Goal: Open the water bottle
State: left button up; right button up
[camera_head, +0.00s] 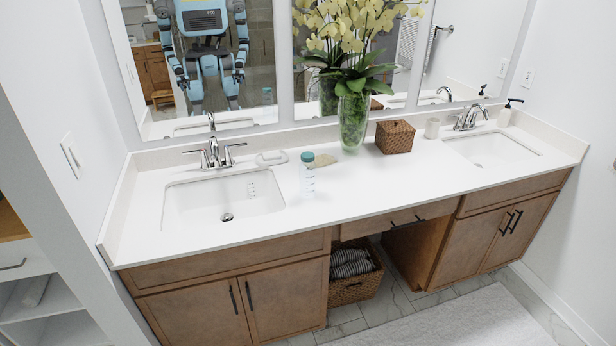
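A clear water bottle (308,178) with a teal cap (308,157) stands upright on the white countertop (370,187), just right of the left sink. The cap sits on the bottle. Neither of my grippers shows directly in the head view. My body is seen only as a reflection in the left mirror, with both arms hanging down; the grippers there are too small to read.
The left sink (190,204) and faucet (213,153) are left of the bottle. The counter in front of the vase is clear.

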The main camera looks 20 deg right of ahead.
aim_at(307, 172)
jog(key=i+l, duration=0.7)
jog(key=l, duration=0.2)
